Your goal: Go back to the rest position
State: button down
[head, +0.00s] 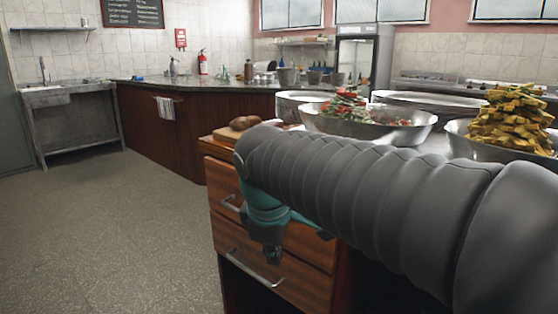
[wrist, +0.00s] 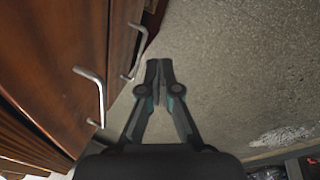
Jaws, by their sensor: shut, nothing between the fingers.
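My gripper (wrist: 159,68) shows in the wrist view with its two dark fingers together at the tips and nothing between them. It points toward the speckled grey floor (wrist: 230,60), beside the wooden drawer fronts. In the head view my grey sleeved arm crosses from the lower right to the middle.
The wooden drawer cabinet (head: 307,245) has metal handles (wrist: 97,92) close to the left of my gripper. Above are bread on a board (head: 227,133) and large metal bowls (head: 408,130) of food. Open floor (head: 110,230) lies to the left in the head view.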

jog(key=s+d+f+m+t, duration=0.1)
jog(key=s+d+f+m, duration=0.3)
jog(key=s+d+m, duration=0.3)
jog(key=s+d+f+m+t, duration=0.1)
jog(key=s+d+f+m, duration=0.4)
jog(key=d, duration=0.4)
jog(key=shift+s+d+m, duration=0.35)
jog(key=shift+s+m, duration=0.55)
jog(key=shift+m, duration=0.2)
jog(key=shift+s+d, duration=0.1)
